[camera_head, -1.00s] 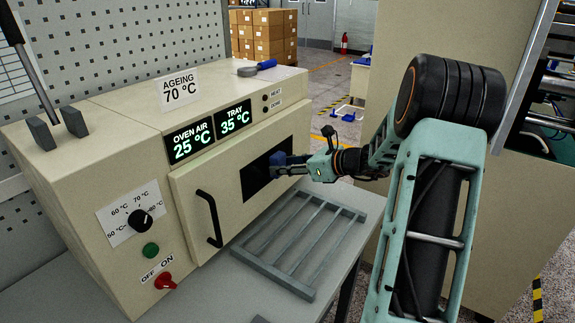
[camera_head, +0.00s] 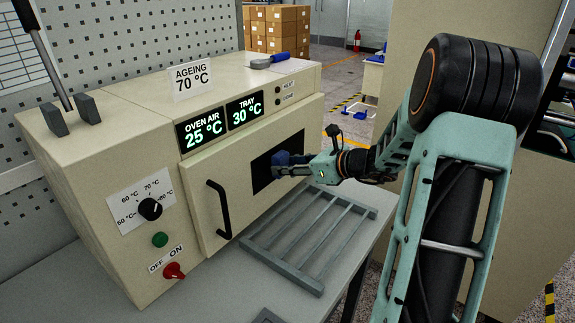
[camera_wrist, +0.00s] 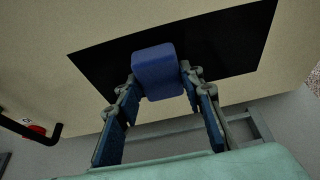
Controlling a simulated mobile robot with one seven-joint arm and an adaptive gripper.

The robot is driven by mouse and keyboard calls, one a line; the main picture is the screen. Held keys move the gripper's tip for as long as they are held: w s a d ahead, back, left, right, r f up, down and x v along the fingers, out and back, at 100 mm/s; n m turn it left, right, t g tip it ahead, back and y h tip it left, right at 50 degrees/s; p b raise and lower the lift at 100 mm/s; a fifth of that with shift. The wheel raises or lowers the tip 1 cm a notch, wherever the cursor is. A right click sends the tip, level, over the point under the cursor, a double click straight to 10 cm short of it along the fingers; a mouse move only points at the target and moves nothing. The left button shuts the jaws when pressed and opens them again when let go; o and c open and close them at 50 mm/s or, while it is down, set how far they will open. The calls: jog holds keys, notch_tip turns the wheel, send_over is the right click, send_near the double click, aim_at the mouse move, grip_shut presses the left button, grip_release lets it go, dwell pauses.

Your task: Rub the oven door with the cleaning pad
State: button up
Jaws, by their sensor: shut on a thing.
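The oven door (camera_head: 240,210) is a cream panel with a black handle (camera_head: 218,209) at its left and a dark window (camera_head: 261,172); it is shut. My gripper (camera_head: 287,166) is in front of the window, right of the handle. It is shut on a blue cleaning pad (camera_head: 281,159). In the wrist view the blue pad (camera_wrist: 158,72) sits between the fingertips, over the dark window (camera_wrist: 225,50). The pad appears to be at the glass, but its contact face is hidden.
A grey rack (camera_head: 308,240) lies on the table below the door. The oven top holds an AGEING 70 °C sign (camera_head: 190,80) and a blue-handled tool (camera_head: 275,60). A red switch (camera_head: 174,271) and a dial (camera_head: 150,209) are on the oven's left front.

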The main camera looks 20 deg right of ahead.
jog(key=shift+s+d, duration=0.55)
jog(key=shift+s, duration=0.25)
jog(key=shift+s+d, duration=0.5)
jog(key=shift+s, duration=0.25)
jog(key=shift+s+d, duration=0.55)
jog(key=shift+s, duration=0.25)
jog(key=shift+s+d+p, duration=0.2)
jog(key=shift+s+d, duration=0.25)
jog(key=shift+s, duration=0.2)
jog(key=shift+s+d+p, duration=0.15)
jog(key=shift+s+d, duration=0.25)
jog(key=shift+s, duration=0.2)
